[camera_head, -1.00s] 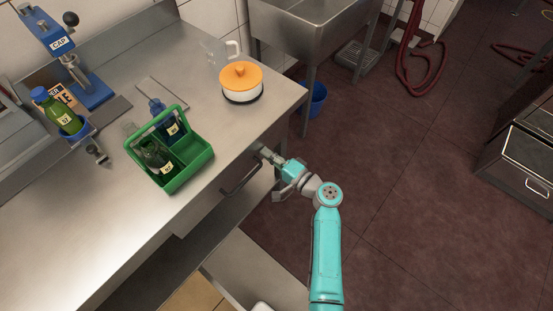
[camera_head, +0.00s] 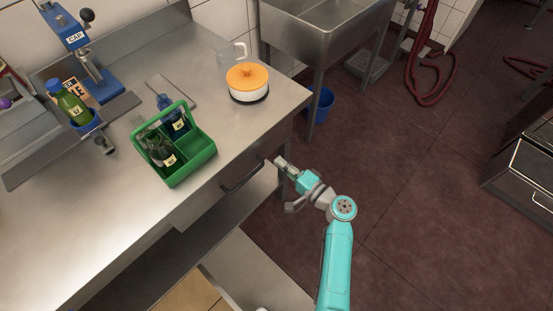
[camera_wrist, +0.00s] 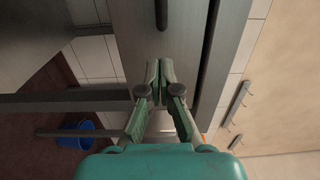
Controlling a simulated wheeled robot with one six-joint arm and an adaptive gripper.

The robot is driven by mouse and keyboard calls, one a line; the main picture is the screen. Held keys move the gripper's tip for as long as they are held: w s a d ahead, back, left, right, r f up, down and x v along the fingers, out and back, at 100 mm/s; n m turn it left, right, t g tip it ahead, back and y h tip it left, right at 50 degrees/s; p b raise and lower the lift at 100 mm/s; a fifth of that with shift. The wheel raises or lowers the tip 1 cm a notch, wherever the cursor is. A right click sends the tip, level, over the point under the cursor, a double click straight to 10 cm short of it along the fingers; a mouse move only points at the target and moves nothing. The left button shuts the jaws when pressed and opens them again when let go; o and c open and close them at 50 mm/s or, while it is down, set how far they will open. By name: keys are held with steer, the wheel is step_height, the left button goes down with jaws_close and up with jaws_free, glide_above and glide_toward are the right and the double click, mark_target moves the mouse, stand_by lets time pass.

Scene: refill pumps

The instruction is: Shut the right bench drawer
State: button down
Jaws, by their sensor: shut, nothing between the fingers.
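The right bench drawer shows below the front edge of the steel bench as a grey front with a dark bar handle (camera_head: 242,178). In the head view its front looks about flush with the bench, but the overhang hides any gap. My gripper (camera_head: 281,162) is near the right end of the drawer front, to the right of the handle. In the wrist view the fingers (camera_wrist: 160,72) are shut together and empty, pointing at a grey panel (camera_wrist: 185,45) with a dark bar. I cannot tell whether the fingertips touch the panel.
On the bench (camera_head: 100,235) stand a green bottle carrier (camera_head: 190,165), an orange-lidded pot (camera_head: 248,82) and a blue capping press (camera_head: 95,85). A sink (camera_head: 320,30) and blue bucket (camera_head: 320,102) are behind.

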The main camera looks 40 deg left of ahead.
steer(key=d, duration=0.9)
steer(key=shift+s, duration=0.1)
